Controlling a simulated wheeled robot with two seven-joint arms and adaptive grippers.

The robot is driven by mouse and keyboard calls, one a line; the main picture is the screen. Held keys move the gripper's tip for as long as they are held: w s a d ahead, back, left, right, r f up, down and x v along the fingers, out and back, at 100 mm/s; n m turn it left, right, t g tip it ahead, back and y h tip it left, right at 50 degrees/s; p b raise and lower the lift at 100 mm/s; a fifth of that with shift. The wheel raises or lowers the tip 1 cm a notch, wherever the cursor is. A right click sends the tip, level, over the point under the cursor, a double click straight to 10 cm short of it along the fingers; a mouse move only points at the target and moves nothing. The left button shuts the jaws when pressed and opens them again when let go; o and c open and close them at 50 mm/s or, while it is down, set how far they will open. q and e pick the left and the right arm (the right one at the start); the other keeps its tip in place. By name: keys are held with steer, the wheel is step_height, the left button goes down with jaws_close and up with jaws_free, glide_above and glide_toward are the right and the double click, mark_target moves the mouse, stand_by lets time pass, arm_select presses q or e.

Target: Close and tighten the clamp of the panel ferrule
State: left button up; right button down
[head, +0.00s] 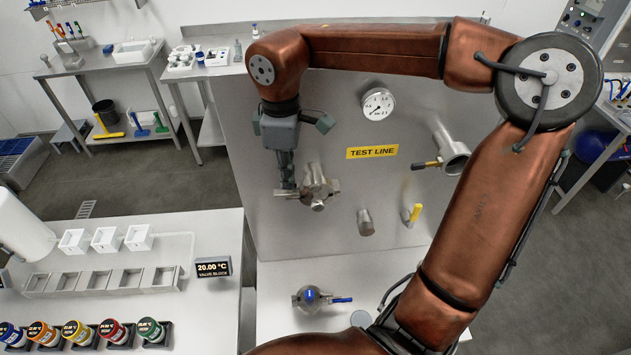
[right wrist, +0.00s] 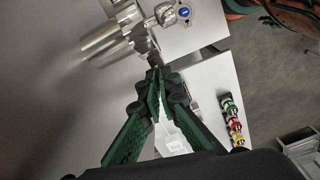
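The panel ferrule (head: 319,190) is a short metal fitting on the grey upright panel, with a metal clamp around it. In the right wrist view the ferrule (right wrist: 104,44) is a shiny cylinder, and the clamp (right wrist: 131,22) sits around its end. My right gripper (head: 287,186) reaches down to the left side of the clamp. In the right wrist view its green-padded fingers (right wrist: 155,76) come together at the tips on a small projecting part of the clamp. The tips partly hide that part, and the clamp's exact closure is unclear. My left gripper is out of view.
A gauge (head: 378,104), a TEST LINE label (head: 372,152), a yellow-handled valve (head: 412,214) and pipe stubs (head: 365,222) are on the panel. A blue-handled valve (head: 312,298) lies on the bench below. Trays (head: 104,281) stand on the left bench.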

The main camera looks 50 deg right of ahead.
steer(key=shift+m+b, duration=0.4)
steer(key=shift+m, duration=0.7)
steer(key=c, duration=2.1)
jaws_free()
step_height(320, 180, up, 12)
